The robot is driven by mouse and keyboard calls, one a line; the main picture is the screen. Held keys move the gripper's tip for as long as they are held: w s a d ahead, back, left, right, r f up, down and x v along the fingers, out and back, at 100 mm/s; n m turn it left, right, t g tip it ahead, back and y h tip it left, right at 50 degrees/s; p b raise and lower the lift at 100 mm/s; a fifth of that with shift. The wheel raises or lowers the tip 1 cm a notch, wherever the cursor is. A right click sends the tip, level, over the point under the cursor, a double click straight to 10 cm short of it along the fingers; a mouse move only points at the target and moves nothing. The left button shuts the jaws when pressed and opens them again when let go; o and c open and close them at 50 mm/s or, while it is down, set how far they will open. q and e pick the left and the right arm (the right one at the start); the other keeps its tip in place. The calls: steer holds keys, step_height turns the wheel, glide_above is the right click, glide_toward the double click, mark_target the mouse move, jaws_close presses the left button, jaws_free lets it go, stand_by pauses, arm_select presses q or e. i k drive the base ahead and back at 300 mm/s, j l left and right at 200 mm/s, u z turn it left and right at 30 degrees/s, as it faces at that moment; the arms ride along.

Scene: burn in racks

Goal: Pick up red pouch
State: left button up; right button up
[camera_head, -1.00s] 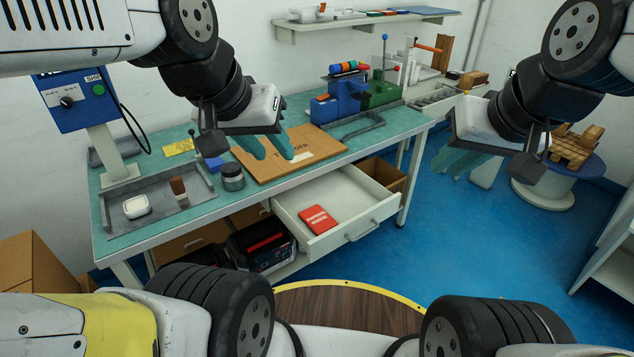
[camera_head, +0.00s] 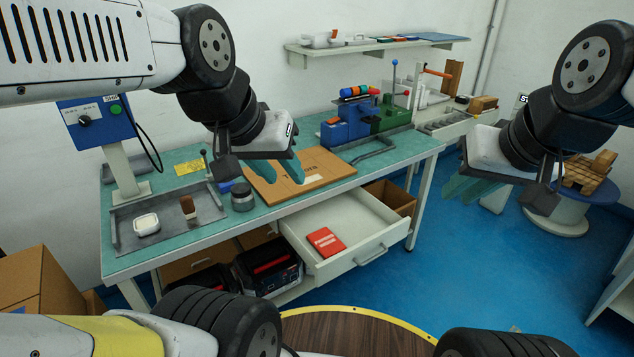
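The red pouch (camera_head: 326,241) lies flat in the open white drawer (camera_head: 345,220), near the drawer's left front part. My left gripper (camera_head: 283,176) hangs above the workbench, over the cardboard piece, behind and above the drawer. Its two teal fingers are apart with nothing seen between them. My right gripper (camera_head: 466,188) is in the air to the right of the bench, over the blue floor. Its teal fingers overlap in this view, so their gap is hard to see. Neither gripper touches the pouch.
The teal workbench (camera_head: 165,248) holds a grey tray (camera_head: 180,232), a jar (camera_head: 242,197), a cardboard piece (camera_head: 330,166) and a blue vise (camera_head: 348,122). A black-and-red toolbox (camera_head: 268,268) sits below, left of the drawer.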

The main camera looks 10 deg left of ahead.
mark_target(326, 243)
steer(key=i+l+u, duration=0.15)
steer(key=u, duration=0.3)
steer(key=l+u, duration=0.45)
steer(key=i+l+u, duration=0.1)
steer(key=l+u, duration=0.2)
steer(key=u, duration=0.2)
